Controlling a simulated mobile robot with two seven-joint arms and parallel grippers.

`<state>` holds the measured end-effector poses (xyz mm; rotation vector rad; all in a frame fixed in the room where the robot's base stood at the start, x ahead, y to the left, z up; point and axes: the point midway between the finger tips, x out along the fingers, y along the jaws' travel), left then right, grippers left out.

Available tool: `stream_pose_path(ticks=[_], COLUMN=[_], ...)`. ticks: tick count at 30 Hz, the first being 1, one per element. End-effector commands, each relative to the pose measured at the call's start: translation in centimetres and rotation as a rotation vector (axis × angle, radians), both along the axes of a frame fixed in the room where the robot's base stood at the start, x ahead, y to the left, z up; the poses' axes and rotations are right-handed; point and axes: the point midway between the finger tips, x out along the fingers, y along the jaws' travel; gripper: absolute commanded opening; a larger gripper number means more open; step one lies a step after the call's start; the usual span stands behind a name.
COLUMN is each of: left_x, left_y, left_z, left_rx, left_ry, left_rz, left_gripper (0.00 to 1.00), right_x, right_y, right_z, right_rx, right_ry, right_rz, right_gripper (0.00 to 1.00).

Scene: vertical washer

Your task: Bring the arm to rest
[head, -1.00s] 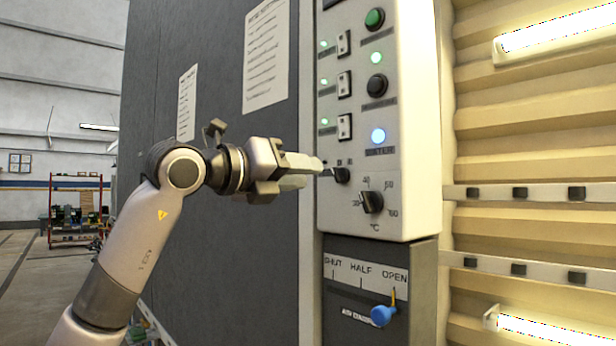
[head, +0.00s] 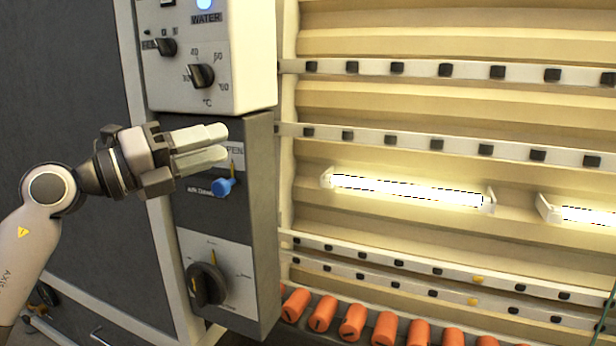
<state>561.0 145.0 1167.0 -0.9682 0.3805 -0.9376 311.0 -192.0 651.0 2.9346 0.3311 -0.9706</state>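My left arm comes in from the left. Its gripper (head: 216,143) is in front of the grey lower control panel (head: 262,190), with its two pale fingers a little apart and nothing seen between them. The fingers cover part of the air damper scale; only the end of the word OPEN shows. The blue damper knob (head: 222,187) is just below the fingertips, and I cannot tell whether they touch the panel. My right gripper is out of view.
Above is the white panel (head: 250,60) with the temperature dial (head: 201,76) and a smaller knob (head: 165,46). A large black knob (head: 206,285) is below. To the right are rails (head: 420,143), a lit tube (head: 410,191) and a row of orange cylinders (head: 352,322).

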Motion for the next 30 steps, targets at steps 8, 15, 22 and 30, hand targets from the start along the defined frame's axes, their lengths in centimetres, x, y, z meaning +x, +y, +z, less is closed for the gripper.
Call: stream_pose_path(ticks=[8, 15, 22, 30], left_x=[-1.8, -2.9, -5.5, -13.8], left_y=[-1.2, 1.0, 3.9, 6.1], left_z=[-6.7, -13.7, -23.2, -36.1], left_rx=[-0.452, -0.846, -1.176, -1.458], left_ry=[0.244, 0.507, 0.808, 1.217], left_rz=[-0.103, -0.006, 0.224, 0.61], left_gripper=[0.36, 0.36, 0.36, 0.36], right_x=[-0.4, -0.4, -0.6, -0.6], right_y=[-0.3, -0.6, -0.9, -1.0], right_z=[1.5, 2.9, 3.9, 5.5], right_rx=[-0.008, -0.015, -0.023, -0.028], right_ry=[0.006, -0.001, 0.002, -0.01], right_rz=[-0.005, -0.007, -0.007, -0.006], right_gripper=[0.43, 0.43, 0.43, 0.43])
